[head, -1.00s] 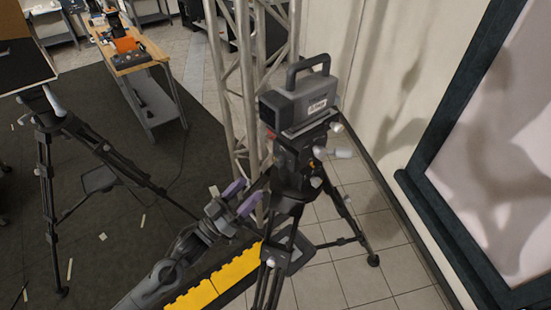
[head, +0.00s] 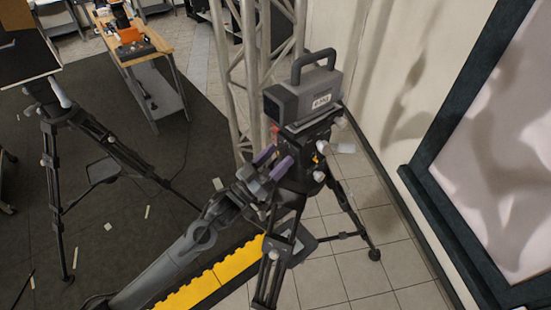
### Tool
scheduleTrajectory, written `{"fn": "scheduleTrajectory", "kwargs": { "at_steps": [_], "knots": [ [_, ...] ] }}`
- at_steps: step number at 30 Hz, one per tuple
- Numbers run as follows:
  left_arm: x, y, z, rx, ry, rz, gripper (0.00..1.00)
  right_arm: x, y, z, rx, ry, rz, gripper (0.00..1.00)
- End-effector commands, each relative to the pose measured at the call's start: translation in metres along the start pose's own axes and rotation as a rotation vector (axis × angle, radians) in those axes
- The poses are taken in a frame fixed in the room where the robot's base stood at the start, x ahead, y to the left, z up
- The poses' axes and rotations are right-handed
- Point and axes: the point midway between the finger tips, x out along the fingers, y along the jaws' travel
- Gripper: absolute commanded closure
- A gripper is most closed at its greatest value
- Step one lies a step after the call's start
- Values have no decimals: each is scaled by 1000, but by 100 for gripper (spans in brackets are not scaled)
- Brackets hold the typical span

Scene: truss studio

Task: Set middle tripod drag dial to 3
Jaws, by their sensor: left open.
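A black tripod (head: 290,242) stands in the middle of the head view with a grey camera (head: 305,95) on its head (head: 308,150). The tripod head carries light knobs on its right side, and a small orange mark shows there. A drag dial cannot be made out clearly at this size. My left gripper (head: 274,162) has purple fingertips and is open. It is at the left side of the tripod head, very close to it; I cannot tell whether it touches. My right gripper is not in view.
A metal truss (head: 250,75) rises behind the tripod. A yellow-edged strip (head: 225,272) lies on the floor below my left arm. Another tripod (head: 55,190) stands at the left, a wooden workbench (head: 145,52) behind. A dark-framed panel (head: 425,200) leans at the right.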

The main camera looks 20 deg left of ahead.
Motion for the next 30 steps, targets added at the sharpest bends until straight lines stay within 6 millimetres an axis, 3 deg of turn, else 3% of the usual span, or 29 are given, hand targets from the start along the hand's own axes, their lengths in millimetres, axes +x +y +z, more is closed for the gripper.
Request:
{"fn": "scheduleTrajectory", "kwargs": {
  "at_steps": [3,14,30],
  "knots": [
    [0,0,0,0,0,0,35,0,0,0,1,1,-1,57],
    [0,0,0,0,0,0,90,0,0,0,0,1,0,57],
    [-1,-2,1,148,1,61,91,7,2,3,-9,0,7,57]
  ]
}}
